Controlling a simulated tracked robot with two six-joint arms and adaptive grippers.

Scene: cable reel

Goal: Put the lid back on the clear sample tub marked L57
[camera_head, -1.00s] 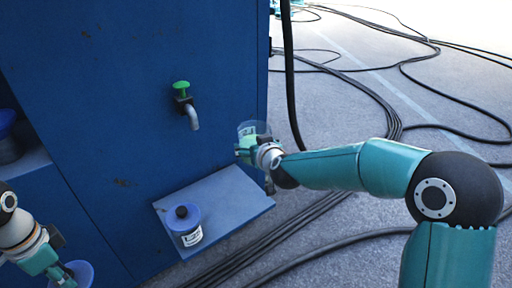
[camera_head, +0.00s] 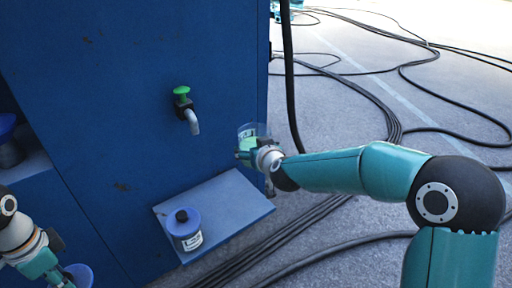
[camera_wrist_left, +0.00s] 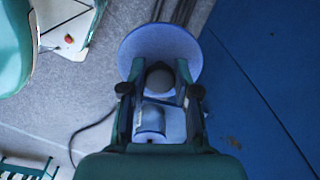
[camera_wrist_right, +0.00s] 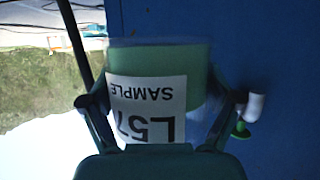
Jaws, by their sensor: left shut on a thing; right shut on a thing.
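The clear tub (camera_head: 248,132) has greenish contents, and its white label (camera_wrist_right: 148,106) reads L57 SAMPLE, upside down in the right wrist view. My right gripper (camera_head: 249,152) is shut around its side and holds it in the air, right of the tap and above the ledge. No lid shows on it in the head view. My left gripper (camera_head: 62,277) is shut on the dark knob of a blue round lid (camera_wrist_left: 160,42). This lid also shows at the bottom left of the head view (camera_head: 81,275), well apart from the tub.
A blue-lidded tub (camera_head: 187,240) with a white label stands on the blue ledge (camera_head: 232,196). A tap (camera_head: 191,117) with a green handle sticks out of the blue cabinet above it. Another dark tub (camera_head: 9,150) sits in a recess at left. Black cables cross the floor.

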